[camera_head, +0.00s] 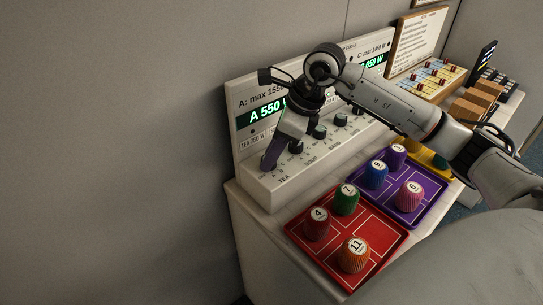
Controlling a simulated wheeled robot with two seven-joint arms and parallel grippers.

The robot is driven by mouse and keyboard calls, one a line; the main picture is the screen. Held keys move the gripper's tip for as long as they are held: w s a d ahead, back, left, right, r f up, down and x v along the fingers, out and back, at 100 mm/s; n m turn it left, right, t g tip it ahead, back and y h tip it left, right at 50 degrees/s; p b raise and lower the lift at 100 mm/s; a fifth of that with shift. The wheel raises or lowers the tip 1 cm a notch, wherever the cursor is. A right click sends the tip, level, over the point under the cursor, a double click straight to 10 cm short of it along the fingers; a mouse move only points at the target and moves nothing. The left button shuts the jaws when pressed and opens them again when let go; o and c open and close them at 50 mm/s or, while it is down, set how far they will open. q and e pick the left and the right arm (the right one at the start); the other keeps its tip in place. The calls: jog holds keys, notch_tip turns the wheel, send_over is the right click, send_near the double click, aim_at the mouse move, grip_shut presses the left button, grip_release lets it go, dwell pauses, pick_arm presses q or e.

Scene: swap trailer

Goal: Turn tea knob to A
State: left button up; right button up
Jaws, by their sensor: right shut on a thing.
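The white control panel (240,93) stands on the bench at the wall, with a green display reading "A 550 W" and a row of dark knobs along its lower ledge. My right gripper (271,162) is shut on the tea knob, the leftmost knob, above the "TEA" label. The fingers hide most of that knob, and its pointer setting cannot be read. Further knobs, among them the soup knob (295,147), stand to its right. My right arm crosses in front of the panel and covers part of its displays. My left gripper is not in view.
A red tray (375,222) with numbered cylinders lies in front of the panel. A purple tray (428,205) with more cylinders is beside it. A notice board (418,40), brown blocks (477,97) and a yellow-and-white rack stand at the right. The left wall side is clear.

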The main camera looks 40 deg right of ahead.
jog(key=n, duration=0.2)
jog(key=n+g+y+b, duration=0.1)
jog(key=n, duration=0.1)
jog(key=shift+w+d+n, duration=0.1)
jog(key=shift+w+n, duration=0.05)
jog(key=shift+n, duration=0.25)
jog(key=shift+g, duration=0.3)
jog(key=o, duration=1)
jog(key=shift+o, duration=0.2)
jog(key=v, duration=1)
jog(key=shift+d+b, duration=0.25)
jog(key=shift+b, duration=0.05)
jog(key=shift+r, duration=0.15)
